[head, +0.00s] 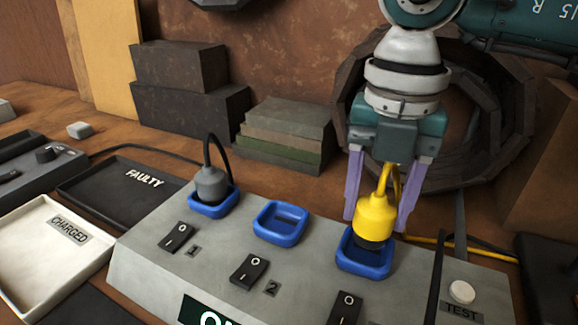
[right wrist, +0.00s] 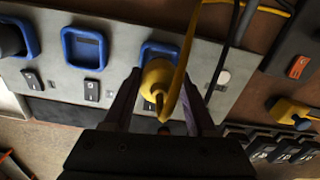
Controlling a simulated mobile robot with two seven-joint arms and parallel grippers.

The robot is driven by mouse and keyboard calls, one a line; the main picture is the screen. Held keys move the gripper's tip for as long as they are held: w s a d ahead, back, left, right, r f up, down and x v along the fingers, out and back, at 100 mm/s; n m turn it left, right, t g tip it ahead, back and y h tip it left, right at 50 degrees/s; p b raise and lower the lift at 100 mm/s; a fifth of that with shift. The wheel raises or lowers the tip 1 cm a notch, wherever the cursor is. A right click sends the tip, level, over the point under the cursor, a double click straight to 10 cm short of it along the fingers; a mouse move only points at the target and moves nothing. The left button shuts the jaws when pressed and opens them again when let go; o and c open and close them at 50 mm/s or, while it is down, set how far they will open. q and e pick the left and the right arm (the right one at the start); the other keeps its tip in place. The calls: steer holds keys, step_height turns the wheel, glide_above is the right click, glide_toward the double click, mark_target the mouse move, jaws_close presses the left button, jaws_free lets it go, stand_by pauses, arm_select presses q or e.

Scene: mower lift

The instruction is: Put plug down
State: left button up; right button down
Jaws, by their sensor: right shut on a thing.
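The yellow plug (head: 376,215) is upright between the purple fingers of my right gripper (head: 377,208), which is shut on it. Its dark lower end is at the rightmost blue socket (head: 364,263) of the grey panel (head: 315,235); I cannot tell whether it is seated or just above. In the right wrist view, the plug (right wrist: 158,78) covers part of that socket (right wrist: 150,47). A yellow cord rises from its top. The middle blue socket (head: 280,222) is empty. A grey plug (head: 212,184) stands in the left socket. My left gripper is not in view.
Black switches (head: 248,271) line the panel's front, with a TEST button (head: 461,291) at right. A black FAULTY tray (head: 120,190) and a white CHARGED tray (head: 30,260) lie left. Stacked blocks (head: 285,130) and a dark ring-shaped object (head: 480,110) stand behind.

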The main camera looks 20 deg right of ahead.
mark_target(372, 226)
step_height(372, 226, down, 3)
steer(key=shift+r, duration=0.15)
steer(key=shift+f+b, duration=0.35)
steer(key=shift+c, duration=1)
jaws_free()
steer(key=shift+r, duration=0.25)
step_height(372, 226, up, 12)
steer(key=shift+r+p, duration=0.15)
steer(key=shift+p, duration=0.35)
steer(key=shift+a, duration=0.1)
